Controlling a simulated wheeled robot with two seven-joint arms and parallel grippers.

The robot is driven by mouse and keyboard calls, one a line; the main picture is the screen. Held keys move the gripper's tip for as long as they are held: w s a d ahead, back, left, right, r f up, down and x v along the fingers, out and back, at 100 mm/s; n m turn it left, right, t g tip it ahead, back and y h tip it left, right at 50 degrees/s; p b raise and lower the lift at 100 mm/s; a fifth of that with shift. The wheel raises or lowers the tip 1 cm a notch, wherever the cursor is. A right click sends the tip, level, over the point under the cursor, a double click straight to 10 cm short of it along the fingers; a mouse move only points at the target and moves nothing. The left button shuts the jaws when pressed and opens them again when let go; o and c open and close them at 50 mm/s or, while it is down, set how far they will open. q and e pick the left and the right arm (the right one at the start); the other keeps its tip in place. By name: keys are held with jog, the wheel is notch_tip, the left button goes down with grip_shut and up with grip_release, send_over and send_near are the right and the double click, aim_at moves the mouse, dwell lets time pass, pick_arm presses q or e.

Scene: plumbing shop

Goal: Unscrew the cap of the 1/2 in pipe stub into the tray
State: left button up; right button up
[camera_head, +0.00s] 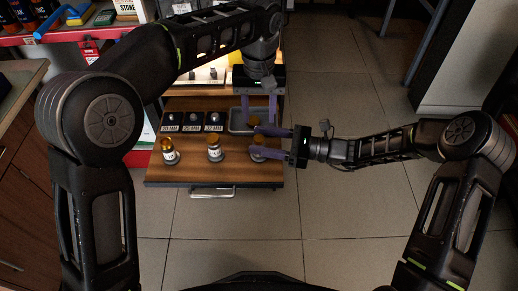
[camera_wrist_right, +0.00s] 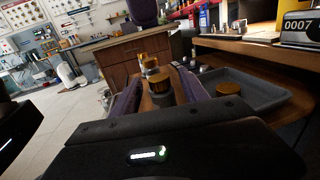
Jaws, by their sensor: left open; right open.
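Three upright pipe stubs with brass-coloured tops stand in a row on the wooden bench: left (camera_head: 168,153), middle (camera_head: 214,150) and right (camera_head: 259,153). Their size labels are too small to read. My right gripper (camera_head: 268,143) is open at the right stub, its fingers pointing left. In the right wrist view, a brass-coloured top (camera_wrist_right: 161,88) shows between its fingers. The grey tray (camera_head: 235,127) lies behind the right stub; it also shows in the right wrist view (camera_wrist_right: 268,92). A brass cap (camera_wrist_right: 228,88) is in it. My left gripper (camera_head: 259,108) is open above the tray, fingers downward.
Several small dark fittings on labelled plates (camera_head: 193,124) line the bench behind the stubs. A lit shelf (camera_head: 205,75) rises at the back. A red shelf unit (camera_head: 90,32) stands at the back left. The tiled floor (camera_head: 345,215) is clear at right and front.

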jog(key=shift+w+a, duration=0.1)
jog(key=shift+a, duration=0.35)
jog(key=c, duration=1.1)
grip_shut()
jog(key=shift+f, duration=0.2)
jog(key=o, duration=0.8)
grip_release()
jog(key=o, duration=0.3)
jog(key=shift+r, duration=0.1)
